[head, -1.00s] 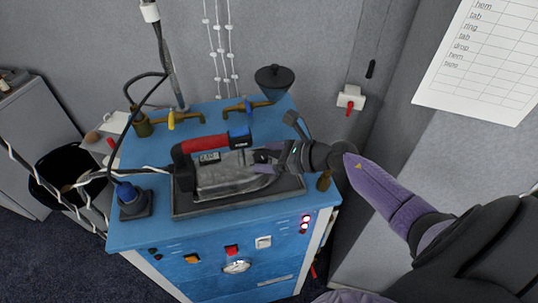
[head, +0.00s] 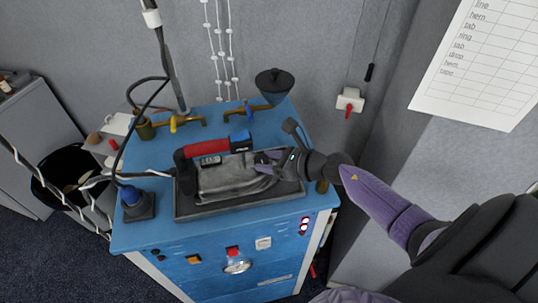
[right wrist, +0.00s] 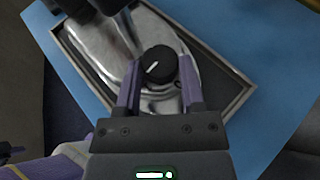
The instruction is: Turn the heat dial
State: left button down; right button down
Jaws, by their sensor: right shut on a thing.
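A steam iron with a red handle (head: 208,148) and a grey metal body (head: 225,182) lies in a dark tray (head: 200,213) on a blue station. A small display sits near its handle; I cannot read it surely. The black round heat dial (right wrist: 158,65), with a white pointer line, shows on the iron in the right wrist view. My right gripper (right wrist: 160,75) is shut on the dial, with one purple finger on each side. In the head view this gripper (head: 268,160) reaches over the iron from the right and hides the dial. My left gripper is out of view.
Brass pipes with a yellow valve (head: 174,124) and a blue valve (head: 248,110) run behind the iron. A dark funnel (head: 274,80) stands at the back. The station front (head: 215,262) carries switches, lamps and a gauge.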

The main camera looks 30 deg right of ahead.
jog(key=m+h+p, duration=0.2)
jog(key=p, duration=0.1)
jog(key=m+t+h+p, duration=0.1)
jog(key=shift+s+a+r+h+p, duration=0.1)
jog(key=shift+a+r+h+p, duration=0.2)
jog(key=shift+p, duration=0.05)
jog(key=m+h+p, duration=0.3)
jog(key=shift+a+f+t, duration=0.2)
jog(key=shift+t, duration=0.1)
jog(key=m+h+p, duration=0.1)
jog(key=m+h, duration=0.1)
jog(key=shift+a+h+p, duration=0.25)
jog(key=shift+h+p, duration=0.05)
jog(key=shift+p, duration=0.1)
jog(key=m+h, duration=0.1)
jog(key=m+g+h, duration=0.1)
jog(key=shift+a+f+m+h, duration=0.1)
jog(key=shift+a+m+h, duration=0.1)
jog(key=shift+m+h, duration=0.15)
jog(key=shift+w+a+m+g+h+b, duration=0.1)
jog(key=shift+m+g+h+b, duration=0.1)
jog(key=shift+m+g+h, duration=0.5)
jog(key=shift+w+a+m+g+h+b, duration=0.15)
jog(key=shift+m+g+h, duration=0.25)
jog(key=shift+m+h, duration=0.5)
jog(key=shift+h, duration=0.25)
